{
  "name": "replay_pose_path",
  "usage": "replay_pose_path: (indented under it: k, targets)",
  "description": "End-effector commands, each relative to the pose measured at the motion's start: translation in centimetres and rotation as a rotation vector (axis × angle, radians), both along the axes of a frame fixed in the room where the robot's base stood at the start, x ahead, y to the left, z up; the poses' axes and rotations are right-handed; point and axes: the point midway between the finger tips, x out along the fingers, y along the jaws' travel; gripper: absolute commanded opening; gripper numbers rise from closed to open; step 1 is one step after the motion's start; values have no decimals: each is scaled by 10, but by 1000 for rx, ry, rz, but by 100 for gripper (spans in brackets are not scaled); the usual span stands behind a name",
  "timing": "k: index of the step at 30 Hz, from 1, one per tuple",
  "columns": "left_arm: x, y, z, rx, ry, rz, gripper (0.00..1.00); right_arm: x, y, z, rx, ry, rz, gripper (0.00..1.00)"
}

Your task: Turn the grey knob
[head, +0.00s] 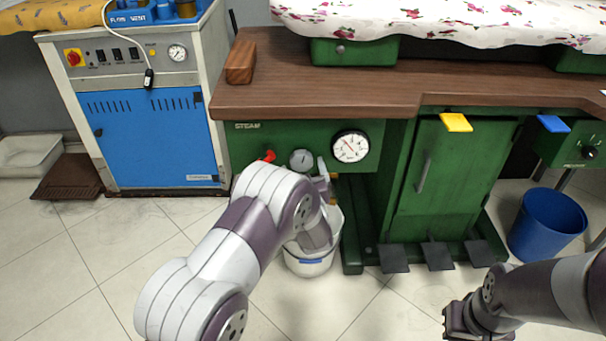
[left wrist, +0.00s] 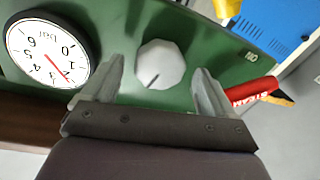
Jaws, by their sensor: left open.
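The grey knob (head: 301,160) sits on the green steam panel (head: 250,140), between a red handle and a round gauge.
The white gauge (head: 350,147) is right of the knob, and the red handle (head: 268,157) is left of it. The brown board (head: 400,85) overhangs the panel. A white bucket (head: 312,266) stands below my left gripper. A blue bin (head: 547,222) stands right.

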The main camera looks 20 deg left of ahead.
Motion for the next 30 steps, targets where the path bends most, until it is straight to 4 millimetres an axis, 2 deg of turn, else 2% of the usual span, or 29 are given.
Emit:
replay_pose_path:
  k: [3, 10, 11, 15, 16, 23, 30]
  targets:
    - [8, 3, 0, 0, -1, 1, 87, 0, 0, -3, 0, 0, 0, 0]
    - [9, 4, 1, 0, 0, 0, 87, 0, 0, -3, 0, 0, 0, 0]
    - [9, 4, 1, 0, 0, 0, 81, 0, 0, -3, 0, 0, 0, 0]
    - [9, 4, 1, 0, 0, 0, 35, 0, 0, -3, 0, 0, 0, 0]
    - [9, 3, 1, 0, 0, 0, 31, 0, 0, -3, 0, 0, 0, 0]
    - [8, 3, 1, 11, 4, 0, 31, 0, 0, -1, 0, 0, 0, 0]
    - [8, 4, 2, 105, 32, 1, 31, 0, 0, 7, 0, 0, 0, 0]
